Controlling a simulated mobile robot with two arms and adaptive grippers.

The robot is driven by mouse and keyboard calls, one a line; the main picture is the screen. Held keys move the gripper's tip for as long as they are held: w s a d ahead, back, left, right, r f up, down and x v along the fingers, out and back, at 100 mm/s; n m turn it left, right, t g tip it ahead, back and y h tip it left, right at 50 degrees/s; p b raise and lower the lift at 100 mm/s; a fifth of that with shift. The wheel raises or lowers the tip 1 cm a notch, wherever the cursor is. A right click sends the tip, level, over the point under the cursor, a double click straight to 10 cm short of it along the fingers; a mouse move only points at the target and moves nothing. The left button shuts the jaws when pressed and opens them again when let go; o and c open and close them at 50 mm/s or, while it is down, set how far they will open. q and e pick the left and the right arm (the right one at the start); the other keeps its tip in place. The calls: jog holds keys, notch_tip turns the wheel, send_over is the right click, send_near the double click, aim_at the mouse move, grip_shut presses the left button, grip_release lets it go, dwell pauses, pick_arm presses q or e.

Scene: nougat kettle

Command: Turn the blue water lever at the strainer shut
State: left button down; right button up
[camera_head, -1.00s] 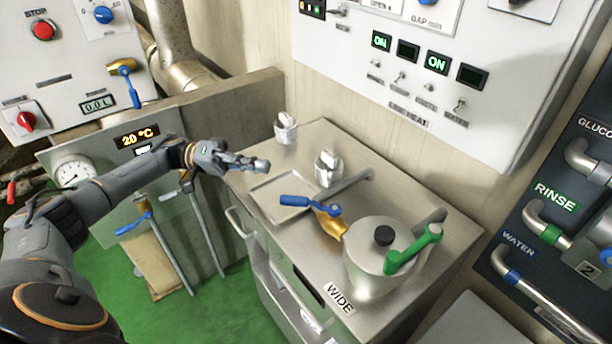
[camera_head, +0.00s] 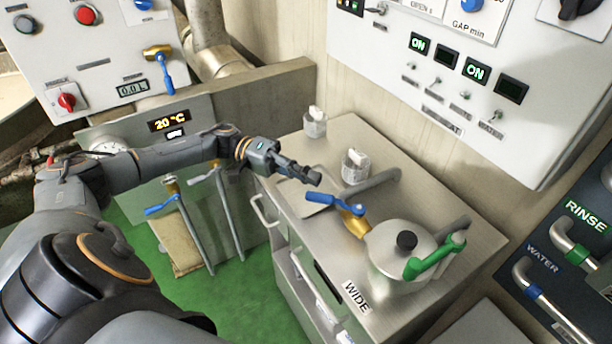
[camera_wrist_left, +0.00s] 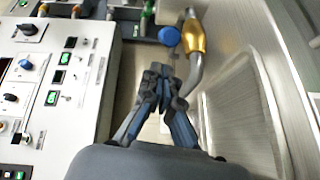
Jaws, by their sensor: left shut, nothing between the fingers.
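The strainer (camera_head: 392,258) is a round steel pot with a black knob and a green lever (camera_head: 436,258), on the steel cabinet top. The blue water lever (camera_head: 334,202) sits on a brass valve (camera_head: 354,225) at its left side; its free end points left. In the left wrist view the lever's blue end (camera_wrist_left: 169,36) and the brass body (camera_wrist_left: 194,36) show beyond the fingers. My left gripper (camera_head: 314,179) is shut and empty, just behind the lever's free end in the head view. It seems apart from the lever. My right gripper is out of view.
Two small steel cups with white contents (camera_head: 315,122) (camera_head: 355,166) stand behind the lever. A grey pipe (camera_head: 374,185) runs between cup and strainer. A switch panel (camera_head: 470,75) hangs on the back wall. Rinse and water pipes (camera_head: 548,296) stand at right.

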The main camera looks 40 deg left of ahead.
pick_arm(q)
jog(key=shift+s+d, duration=0.15)
jog(key=shift+s, duration=0.55)
jog(key=shift+d+f, duration=0.1)
jog(key=shift+f, duration=0.05)
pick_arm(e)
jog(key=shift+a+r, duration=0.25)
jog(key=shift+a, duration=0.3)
pick_arm(q)
jog(key=shift+s, duration=0.1)
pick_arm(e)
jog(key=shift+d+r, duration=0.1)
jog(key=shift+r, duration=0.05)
